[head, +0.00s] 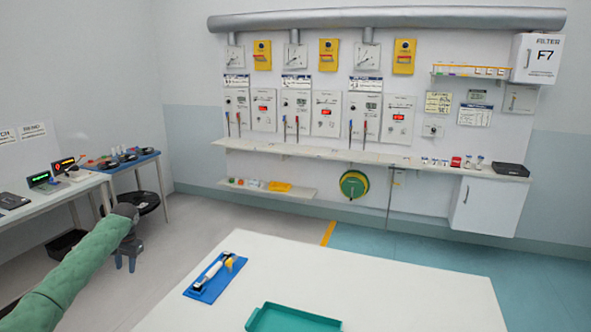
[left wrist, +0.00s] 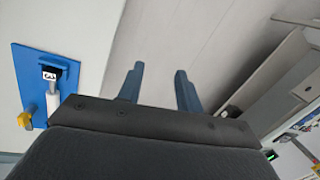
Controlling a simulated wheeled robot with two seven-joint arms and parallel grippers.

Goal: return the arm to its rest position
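My left arm, in a green sleeve, reaches in from the left in the head view. Its gripper (head: 127,262) hangs fingers down over the floor, left of the white table (head: 370,275). In the left wrist view the two blue-grey fingers of the left gripper (left wrist: 158,85) are apart, with only pale floor between them. It holds nothing. My right arm and gripper are not in view.
A blue board (head: 215,278) with a white-and-black tool lies on the table's left part, near a teal tray (head: 292,318). Side benches with a blue mat (head: 130,160) stand at the left. A wall panel (head: 320,100) with gauges and a shelf fills the back. Open floor lies between.

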